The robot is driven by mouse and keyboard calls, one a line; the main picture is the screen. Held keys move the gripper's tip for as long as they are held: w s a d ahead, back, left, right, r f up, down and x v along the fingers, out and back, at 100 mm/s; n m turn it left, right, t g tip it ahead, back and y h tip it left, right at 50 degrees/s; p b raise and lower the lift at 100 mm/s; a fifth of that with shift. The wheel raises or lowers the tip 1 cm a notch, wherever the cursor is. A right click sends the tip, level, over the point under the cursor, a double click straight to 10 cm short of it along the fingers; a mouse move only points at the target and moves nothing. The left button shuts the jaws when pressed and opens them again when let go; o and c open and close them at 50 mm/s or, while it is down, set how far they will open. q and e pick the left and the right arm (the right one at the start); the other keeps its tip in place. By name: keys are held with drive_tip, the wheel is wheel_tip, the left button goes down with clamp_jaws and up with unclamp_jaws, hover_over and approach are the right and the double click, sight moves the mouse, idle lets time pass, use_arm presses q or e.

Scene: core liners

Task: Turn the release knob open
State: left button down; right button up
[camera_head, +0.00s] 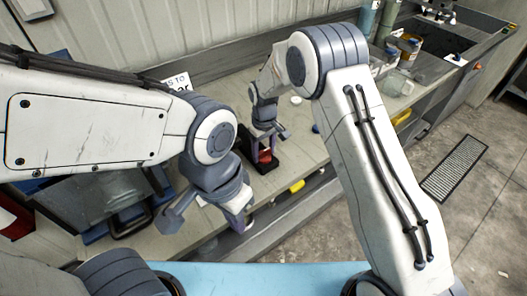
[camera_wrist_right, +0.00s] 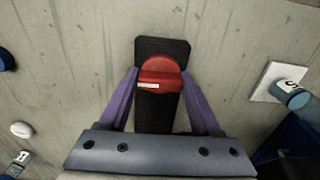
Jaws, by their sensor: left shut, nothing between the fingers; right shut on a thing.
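The release knob (camera_wrist_right: 160,75) is red with a small pale label strip, and sits on a black base (camera_wrist_right: 176,46) on the bench. In the head view the knob (camera_head: 265,156) shows as a small red patch under my right gripper (camera_head: 268,146). In the right wrist view the two purple fingers of my right gripper (camera_wrist_right: 160,92) stand on either side of the knob, shut on it. Finger contact is hard to see. My left gripper (camera_head: 238,212) is shut and empty, hanging near the bench's front edge, left of and nearer than the knob.
The grey bench (camera_head: 318,158) runs along the wall. A white round piece (camera_head: 296,100) lies behind the knob. Jars and bottles (camera_head: 405,48) stand at the far right end. In the wrist view a blue-capped vial (camera_wrist_right: 291,95) lies to the right. A yellow object (camera_head: 297,186) is at the front edge.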

sight(264, 152)
drive_tip(key=o, duration=1.4)
wheel_tip(264, 152, up, 10)
drive_tip(key=shift+f+b, duration=0.1)
drive_tip(key=shift+b, duration=1.15)
drive_tip(key=shift+r, duration=0.35)
